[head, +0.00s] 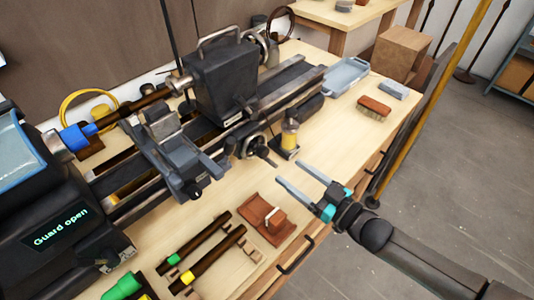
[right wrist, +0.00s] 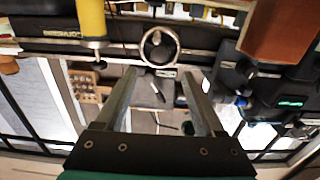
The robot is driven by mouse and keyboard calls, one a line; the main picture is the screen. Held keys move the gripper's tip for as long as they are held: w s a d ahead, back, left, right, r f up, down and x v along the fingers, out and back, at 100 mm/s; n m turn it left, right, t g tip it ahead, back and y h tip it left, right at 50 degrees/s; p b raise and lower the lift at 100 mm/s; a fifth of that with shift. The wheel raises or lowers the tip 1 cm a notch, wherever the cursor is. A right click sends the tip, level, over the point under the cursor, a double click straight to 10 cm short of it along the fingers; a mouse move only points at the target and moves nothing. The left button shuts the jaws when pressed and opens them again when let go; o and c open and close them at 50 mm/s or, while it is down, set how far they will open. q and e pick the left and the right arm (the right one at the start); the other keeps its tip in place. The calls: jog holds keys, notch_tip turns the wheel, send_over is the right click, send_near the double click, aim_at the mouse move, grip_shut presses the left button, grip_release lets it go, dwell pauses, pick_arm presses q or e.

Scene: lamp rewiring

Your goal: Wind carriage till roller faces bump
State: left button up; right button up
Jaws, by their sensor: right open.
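The lathe carriage (head: 170,150) sits on the bed rails, left of the tall dark headstock-like block (head: 222,78). A handwheel with a dark handle (head: 256,145) is on the front of the machine; a ring-shaped wheel also shows in the right wrist view (right wrist: 160,47). A dark rod (head: 142,105) with a blue piece (head: 76,136) at its left end lies along the machine axis. I cannot clearly make out the roller or the bump. My right gripper (head: 289,173) is open and empty, in front of the handwheel and apart from it. My left gripper is not in view.
A screen (head: 62,229) reads "Guard open". A blue tray (head: 346,76) and a brush (head: 374,107) are at the back right.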

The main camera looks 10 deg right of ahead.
aim_at(265, 153)
jog(key=x, duration=0.8)
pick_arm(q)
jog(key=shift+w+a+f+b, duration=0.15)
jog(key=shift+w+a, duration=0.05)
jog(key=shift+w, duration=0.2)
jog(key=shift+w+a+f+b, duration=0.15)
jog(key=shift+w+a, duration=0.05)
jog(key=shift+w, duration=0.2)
pick_arm(e)
jog(key=shift+w+a, duration=0.3)
jog(key=shift+w, duration=0.2)
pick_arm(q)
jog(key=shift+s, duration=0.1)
pick_arm(e)
jog(key=c, duration=0.3)
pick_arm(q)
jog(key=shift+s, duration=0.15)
pick_arm(e)
grip_shut()
